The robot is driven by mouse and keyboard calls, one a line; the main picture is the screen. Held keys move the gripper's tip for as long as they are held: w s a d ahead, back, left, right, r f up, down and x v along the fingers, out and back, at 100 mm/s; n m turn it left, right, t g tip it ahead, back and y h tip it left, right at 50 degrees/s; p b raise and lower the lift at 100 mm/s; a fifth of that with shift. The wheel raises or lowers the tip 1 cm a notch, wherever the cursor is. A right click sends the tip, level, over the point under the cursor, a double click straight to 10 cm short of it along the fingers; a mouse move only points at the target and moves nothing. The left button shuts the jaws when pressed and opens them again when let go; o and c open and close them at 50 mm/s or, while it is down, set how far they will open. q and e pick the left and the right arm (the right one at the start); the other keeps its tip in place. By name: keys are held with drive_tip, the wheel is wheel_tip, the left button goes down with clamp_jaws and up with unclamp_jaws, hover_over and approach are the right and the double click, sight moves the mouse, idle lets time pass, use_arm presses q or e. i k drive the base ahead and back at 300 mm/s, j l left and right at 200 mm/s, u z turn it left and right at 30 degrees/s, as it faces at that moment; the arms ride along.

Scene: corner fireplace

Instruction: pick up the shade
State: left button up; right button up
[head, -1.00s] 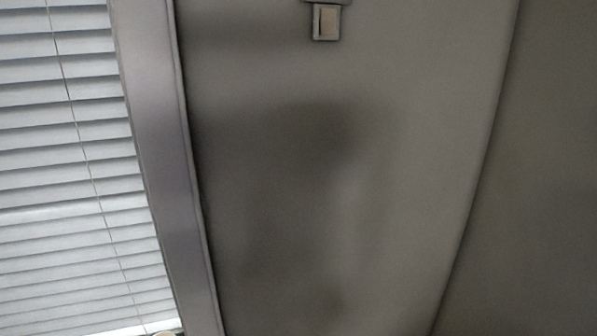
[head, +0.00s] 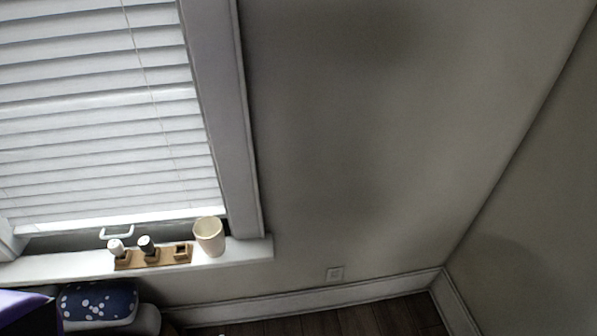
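A white slatted window shade (head: 100,110) hangs lowered over the window at the upper left in the head view. Its slats look shut, and its lower edge ends just above the sill. A thin cord runs down over the slats. A cream, cup-shaped thing (head: 209,236) stands upright at the right end of the sill; I cannot tell whether it is a cup or a small shade. Neither of my grippers is in view.
The white sill (head: 60,266) holds a wooden holder (head: 152,257) with small bottles. A blue patterned cushion (head: 98,303) and a purple thing (head: 22,312) are at the lower left.

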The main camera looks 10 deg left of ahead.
sight(208, 230)
drive_tip(key=i+j+u, duration=0.1)
drive_tip(key=u, duration=1)
